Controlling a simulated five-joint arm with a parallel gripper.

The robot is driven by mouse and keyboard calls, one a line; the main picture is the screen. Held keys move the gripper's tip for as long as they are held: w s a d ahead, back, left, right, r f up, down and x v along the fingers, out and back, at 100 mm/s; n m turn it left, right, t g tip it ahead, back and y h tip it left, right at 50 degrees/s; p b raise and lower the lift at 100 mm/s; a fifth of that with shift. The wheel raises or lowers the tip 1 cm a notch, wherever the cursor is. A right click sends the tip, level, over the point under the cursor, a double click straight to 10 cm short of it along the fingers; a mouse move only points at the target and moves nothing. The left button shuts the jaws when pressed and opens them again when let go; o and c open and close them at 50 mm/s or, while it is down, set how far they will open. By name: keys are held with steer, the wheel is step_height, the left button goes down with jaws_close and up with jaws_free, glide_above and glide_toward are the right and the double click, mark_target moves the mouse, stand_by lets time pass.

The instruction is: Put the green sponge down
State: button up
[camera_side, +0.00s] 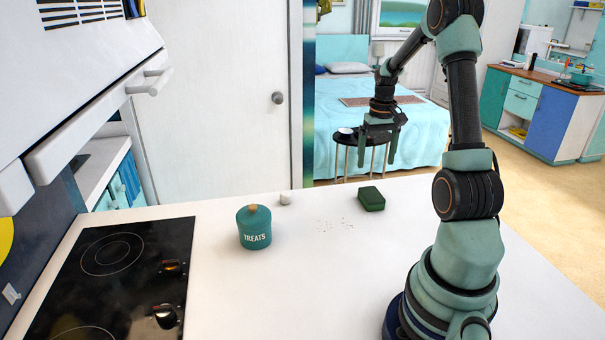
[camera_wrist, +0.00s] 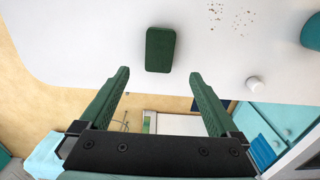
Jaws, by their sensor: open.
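The green sponge (camera_side: 371,199) lies flat on the white counter, near its far edge, in the side view. In the wrist view the sponge (camera_wrist: 160,49) lies on the counter ahead of the fingertips and apart from them. My gripper (camera_side: 377,160) is open and empty, raised above the sponge in the side view. Its two green fingers (camera_wrist: 158,74) are spread wide in the wrist view, with nothing between them.
A teal treats jar (camera_side: 254,229) stands on the counter (camera_side: 300,290), left of the sponge. A small white object (camera_side: 285,198) and scattered crumbs (camera_side: 334,225) lie between them. A black cooktop (camera_side: 120,280) is at left. The counter front is clear.

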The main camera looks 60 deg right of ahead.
steer(key=w+a+r+n+t+h, duration=0.1)
steer(key=w+a+r+n, duration=0.15)
steer(key=a+r, duration=0.45)
steer(key=w+a+r+n+t, duration=0.1)
steer(key=w+a+r+n, duration=0.2)
steer(key=a, duration=0.8)
steer(key=s+a+r+n+t, duration=0.1)
steer(key=a, duration=0.7)
steer(key=s+a+r+n+t+y, duration=0.1)
steer(key=s+a+n+t, duration=0.1)
steer(key=a, duration=0.6)
steer(key=shift+a+r+t, duration=0.25)
steer(key=shift+t, duration=0.05)
steer(key=shift+o, duration=0.2)
steer(key=shift+d+n, duration=0.1)
steer(key=shift+n, duration=0.15)
